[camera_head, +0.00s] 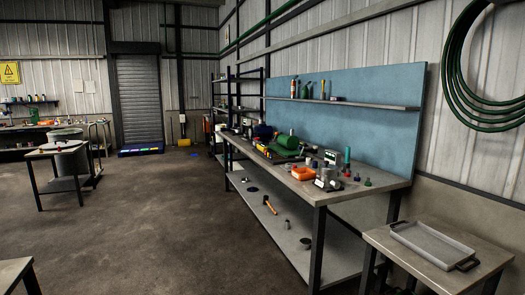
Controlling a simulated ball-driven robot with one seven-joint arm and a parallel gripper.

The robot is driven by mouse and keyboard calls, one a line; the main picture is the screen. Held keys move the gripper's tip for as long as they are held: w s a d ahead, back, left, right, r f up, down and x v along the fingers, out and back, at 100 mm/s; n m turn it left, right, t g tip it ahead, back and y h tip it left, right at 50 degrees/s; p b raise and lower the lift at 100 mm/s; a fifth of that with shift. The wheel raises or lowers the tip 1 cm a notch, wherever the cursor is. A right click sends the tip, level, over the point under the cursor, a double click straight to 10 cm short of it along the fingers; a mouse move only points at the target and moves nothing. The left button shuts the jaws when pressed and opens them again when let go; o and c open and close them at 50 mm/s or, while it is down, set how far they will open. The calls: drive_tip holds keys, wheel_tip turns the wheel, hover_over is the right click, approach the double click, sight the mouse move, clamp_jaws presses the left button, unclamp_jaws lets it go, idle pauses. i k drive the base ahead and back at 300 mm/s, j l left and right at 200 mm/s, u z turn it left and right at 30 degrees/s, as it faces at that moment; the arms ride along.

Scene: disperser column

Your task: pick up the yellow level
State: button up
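A small yellow object (262,149) lies toward the far end of the long workbench (378,178), beside a green machine or tank (288,142). It may be the yellow level, but it is too small and partly crowded by other things to be sure. My gripper is not in view.
An orange bin (303,174), small bottles and devices crowd the bench top. A hammer (270,204) lies on its lower shelf. A side table with a grey tray (432,244) stands at the front right. Small tables stand at the left; the middle floor (165,215) is clear.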

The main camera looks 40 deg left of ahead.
sight(260, 147)
drive_tip(key=i+j+u, duration=0.15)
drive_tip(key=u, duration=0.15)
drive_tip(key=i+u, duration=0.3)
drive_tip(key=i+j+u, duration=0.2)
drive_tip(key=i+u, duration=0.25)
drive_tip(key=i+j+u, duration=0.15)
drive_tip(key=u, duration=0.25)
drive_tip(key=i+l+u, duration=0.1)
drive_tip(key=i+u, duration=0.5)
drive_tip(key=i, duration=1.65)
drive_tip(key=i+z, duration=0.15)
drive_tip(key=i, duration=0.75)
drive_tip(key=i+j+z, duration=0.1)
drive_tip(key=i, duration=0.85)
drive_tip(key=i+j+z, duration=0.2)
drive_tip(key=i+z, duration=0.25)
drive_tip(key=i+j+z, duration=0.75)
drive_tip(key=z, duration=0.15)
drive_tip(key=i+j+z, duration=0.25)
drive_tip(key=j+z, duration=0.2)
drive_tip(key=j, duration=0.2)
